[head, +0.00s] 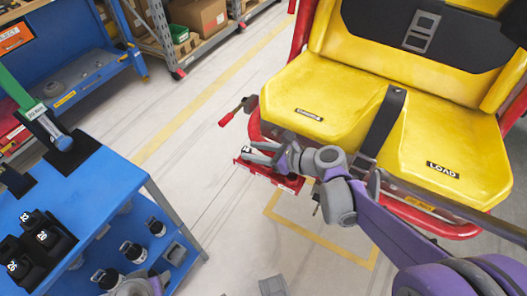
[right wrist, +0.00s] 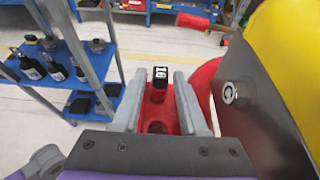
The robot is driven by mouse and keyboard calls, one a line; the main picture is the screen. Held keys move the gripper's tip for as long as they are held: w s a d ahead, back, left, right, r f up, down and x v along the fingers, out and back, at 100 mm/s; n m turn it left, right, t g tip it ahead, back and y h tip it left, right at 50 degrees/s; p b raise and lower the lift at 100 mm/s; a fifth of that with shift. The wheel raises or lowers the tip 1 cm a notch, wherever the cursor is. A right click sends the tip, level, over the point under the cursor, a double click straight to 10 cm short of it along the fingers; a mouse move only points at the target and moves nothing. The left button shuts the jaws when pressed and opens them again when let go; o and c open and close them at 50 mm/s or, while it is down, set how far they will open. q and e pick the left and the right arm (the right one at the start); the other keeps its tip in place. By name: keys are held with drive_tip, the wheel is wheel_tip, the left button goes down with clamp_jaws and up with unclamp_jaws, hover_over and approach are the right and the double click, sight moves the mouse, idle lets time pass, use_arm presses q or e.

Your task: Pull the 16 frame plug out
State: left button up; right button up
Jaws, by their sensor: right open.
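The 16 frame plug (right wrist: 160,76) is a small black block with a white label. It stands in a red bracket (right wrist: 157,118) on the side of the coaster train (head: 330,95). My right gripper (head: 252,153) is at this bracket in the head view, beside the yellow seat. In the right wrist view its two grey fingers (right wrist: 160,82) are open, one on each side of the plug, with gaps visible between them and it. In the head view the fingers partly hide the plug.
A blue workbench (head: 105,180) on the left holds black numbered blocks (head: 42,237), with bottles on its lower shelf. A red-ended lever (head: 238,110) sticks out behind the bracket. A metal panel (right wrist: 262,100) is close on the gripper's right. Clear floor lies between bench and train.

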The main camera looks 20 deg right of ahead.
sight(243, 149)
drive_tip(key=b+x, duration=0.1)
drive_tip(key=x, duration=0.6)
drive_tip(key=shift+d, duration=0.1)
clamp_jaws()
idle(0.3)
